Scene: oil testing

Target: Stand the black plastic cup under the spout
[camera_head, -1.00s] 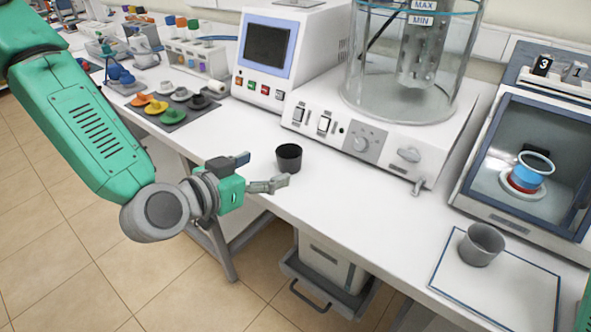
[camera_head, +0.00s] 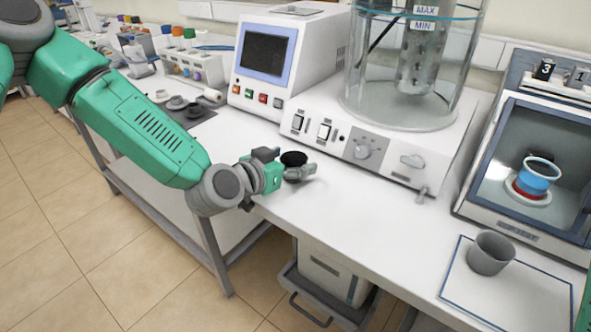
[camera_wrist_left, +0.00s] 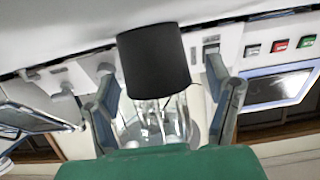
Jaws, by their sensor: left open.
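The black plastic cup (camera_head: 293,158) stands on the white table near its front edge, partly hidden by my left gripper (camera_head: 289,168). In the left wrist view, the cup (camera_wrist_left: 154,55) lies between the spread fingers of my left gripper (camera_wrist_left: 160,75), with a gap visible on each side. That gripper is open. The spout (camera_head: 421,194) sticks out low at the front right of the white bath machine (camera_head: 345,135), to the right of the cup. The table below the spout is bare. My right gripper is not in view.
A grey cup (camera_head: 490,253) stands on a blue-edged white mat (camera_head: 520,293) at the right. A glass-fronted box (camera_head: 495,208) stands behind it. A dark tray (camera_head: 200,118) with small cups is at the left. The table between black cup and spout is clear.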

